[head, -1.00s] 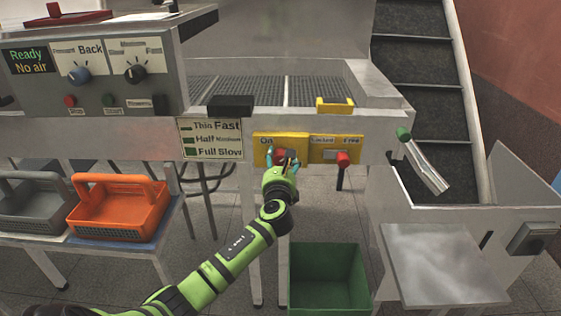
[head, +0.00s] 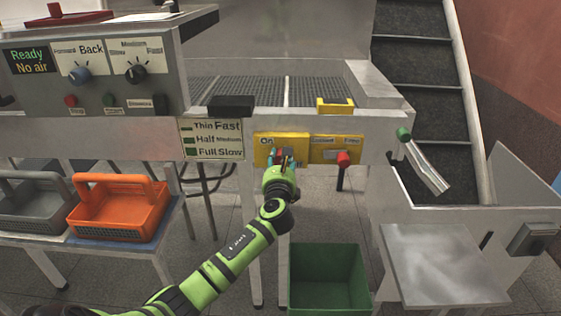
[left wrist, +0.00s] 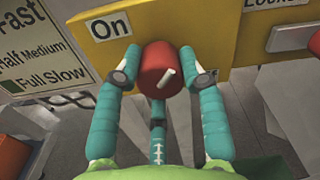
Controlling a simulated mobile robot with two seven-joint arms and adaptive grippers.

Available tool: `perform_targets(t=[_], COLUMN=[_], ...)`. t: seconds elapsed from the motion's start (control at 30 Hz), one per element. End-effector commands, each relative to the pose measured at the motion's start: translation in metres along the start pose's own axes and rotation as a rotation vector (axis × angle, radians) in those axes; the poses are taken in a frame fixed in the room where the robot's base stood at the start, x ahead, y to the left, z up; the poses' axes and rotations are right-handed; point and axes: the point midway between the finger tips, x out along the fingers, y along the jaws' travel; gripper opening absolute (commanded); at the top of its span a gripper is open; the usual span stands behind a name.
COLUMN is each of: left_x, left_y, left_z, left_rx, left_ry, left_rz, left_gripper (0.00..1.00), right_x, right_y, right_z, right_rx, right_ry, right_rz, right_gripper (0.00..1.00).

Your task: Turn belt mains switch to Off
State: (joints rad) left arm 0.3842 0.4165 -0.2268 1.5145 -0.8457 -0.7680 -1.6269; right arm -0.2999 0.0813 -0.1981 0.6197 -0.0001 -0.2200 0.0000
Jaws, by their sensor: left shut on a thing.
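The belt mains switch is a red round knob (left wrist: 158,65) with a short white pointer mark, on a yellow plate (left wrist: 185,22). The mark slants toward the upper right in the left wrist view. An "On" label (left wrist: 111,26) is at the upper left of the knob; no "Off" label can be read. My left gripper (left wrist: 163,72) is shut on the knob, with teal fingers on its left and right sides and another below it. In the head view my left gripper (head: 285,160) covers most of the knob. My right gripper is not in view.
A second yellow plate (head: 322,148) with a red handle (head: 343,159) is just right of the switch. A green bin (head: 327,280) stands below. Orange (head: 118,207) and grey (head: 38,205) baskets are on the left.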

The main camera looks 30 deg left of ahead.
Motion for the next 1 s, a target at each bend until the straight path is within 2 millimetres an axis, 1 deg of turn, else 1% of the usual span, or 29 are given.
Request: perform_targets(t=[0.03, 0.27, 1.0], left_x=[-0.001, -0.002, -0.002], left_y=[0.001, 0.0, -0.004], left_z=[-0.006, -0.008, -0.01], left_rx=[-0.028, -0.216, -0.923], left_ry=[0.011, 0.013, 0.018], left_rz=[0.002, 0.003, 0.006], left_gripper=[0.08, 0.08, 0.08], right_x=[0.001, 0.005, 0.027], right_y=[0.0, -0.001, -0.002], right_z=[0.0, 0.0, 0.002], right_rx=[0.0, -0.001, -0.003], right_ry=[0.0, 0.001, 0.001], right_rz=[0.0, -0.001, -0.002], right_gripper=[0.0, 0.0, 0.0])
